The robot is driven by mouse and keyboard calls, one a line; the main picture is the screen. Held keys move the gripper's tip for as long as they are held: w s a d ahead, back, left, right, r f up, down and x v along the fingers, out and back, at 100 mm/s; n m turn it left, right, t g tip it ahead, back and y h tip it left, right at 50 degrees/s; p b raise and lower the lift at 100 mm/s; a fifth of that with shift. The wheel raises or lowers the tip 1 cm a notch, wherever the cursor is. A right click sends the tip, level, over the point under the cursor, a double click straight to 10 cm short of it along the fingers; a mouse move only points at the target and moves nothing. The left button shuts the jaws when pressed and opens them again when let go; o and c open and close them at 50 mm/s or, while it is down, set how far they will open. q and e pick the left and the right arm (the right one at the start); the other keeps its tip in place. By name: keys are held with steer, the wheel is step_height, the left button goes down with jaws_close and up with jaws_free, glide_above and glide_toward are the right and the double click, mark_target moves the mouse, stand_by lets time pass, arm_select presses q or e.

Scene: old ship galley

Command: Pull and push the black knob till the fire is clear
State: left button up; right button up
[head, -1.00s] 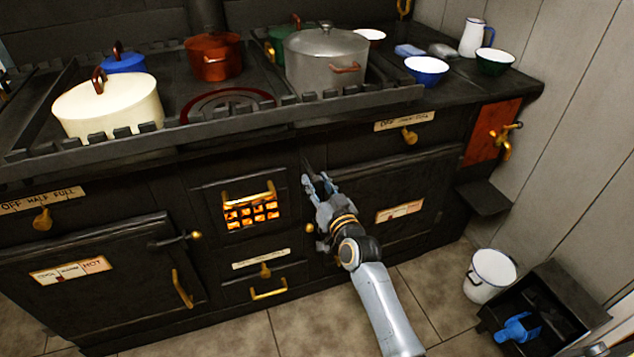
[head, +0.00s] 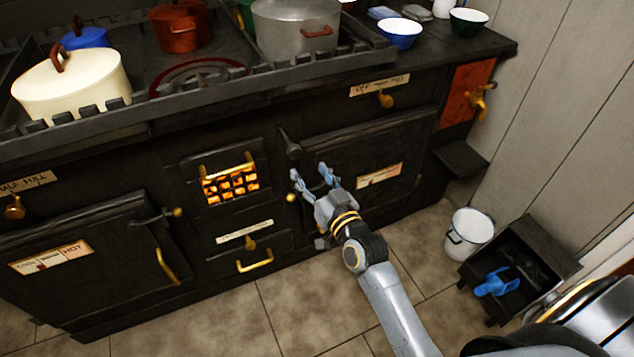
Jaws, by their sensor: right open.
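A black knob (head: 291,148) sticks out of the dark stove front, between the glowing fire grate (head: 231,187) and the right oven door (head: 382,150). Orange coals show behind the grate's bars. My right gripper (head: 310,174) is open and empty, its two fingers spread and pointing at the stove. It is just below and slightly right of the knob, apart from it in the picture; the depth gap is hard to tell. My left gripper is not in view.
Pots, including a cream one (head: 72,87) and a grey one (head: 308,28), stand on the stove top. A brass tap (head: 481,101) is at the right. A white bucket (head: 468,234) and a black box (head: 527,262) with a blue scoop (head: 495,283) stand on the floor.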

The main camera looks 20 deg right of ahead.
steer(key=shift+s+d, duration=0.15)
steer(key=shift+s, duration=1.4)
